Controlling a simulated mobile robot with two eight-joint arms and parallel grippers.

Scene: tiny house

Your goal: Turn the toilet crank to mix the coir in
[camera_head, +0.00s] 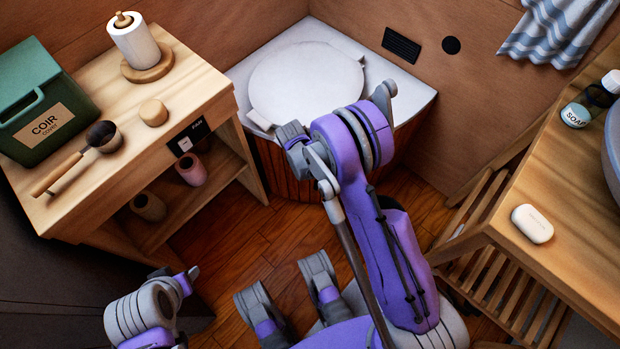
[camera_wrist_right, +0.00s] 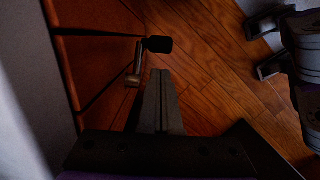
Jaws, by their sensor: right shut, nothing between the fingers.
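The composting toilet (camera_head: 262,165) stands in the back corner, with a wooden-slat front, a white top and a round white lid (camera_head: 305,82) that is down. Its crank (camera_wrist_right: 134,75) shows in the right wrist view as a metal arm with a black knob (camera_wrist_right: 158,44), sticking out from the wooden front. My right gripper (camera_wrist_right: 160,75) is shut and empty, its fingertips just beside the crank and apart from the knob. In the head view my right arm hides the crank and this gripper.
A wooden shelf table (camera_head: 195,80) at the left holds the green coir bin (camera_head: 40,105), a scoop (camera_head: 75,170) and a paper roll (camera_head: 135,42). A wooden counter (camera_head: 570,200) with soap (camera_head: 532,224) is at the right. Floor shows between them.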

